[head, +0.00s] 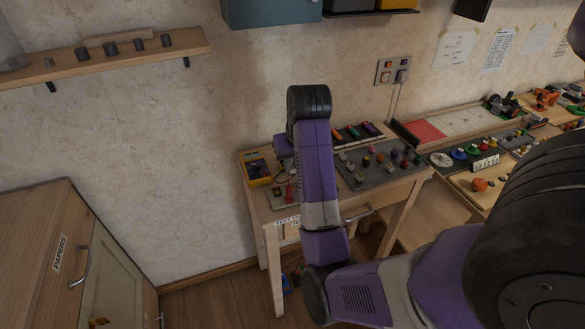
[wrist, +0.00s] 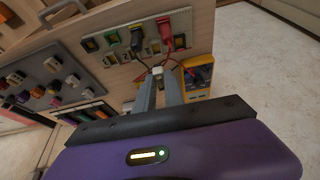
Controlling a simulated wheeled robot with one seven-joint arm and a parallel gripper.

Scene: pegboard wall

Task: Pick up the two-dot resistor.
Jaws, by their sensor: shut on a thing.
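My gripper (wrist: 158,80) is shut on a small pale part (wrist: 157,70) that shows between its fingertips. I cannot make out dots on it, so I cannot tell whether it is the two-dot resistor. The fingertips are near the edge of a light board (wrist: 112,61) with several small parts, a black clip (wrist: 136,38) and a red clip (wrist: 165,30). In the head view my arm hides the fingertips; only part of the purple gripper body shows above the left side of the workbench.
A yellow meter (head: 258,168) stands at the bench's left; it also shows in the wrist view (wrist: 198,76), close right of the fingers. A grey board (head: 352,178) with several coloured parts lies right of my arm. A cabinet (head: 45,240) stands left, with free floor between.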

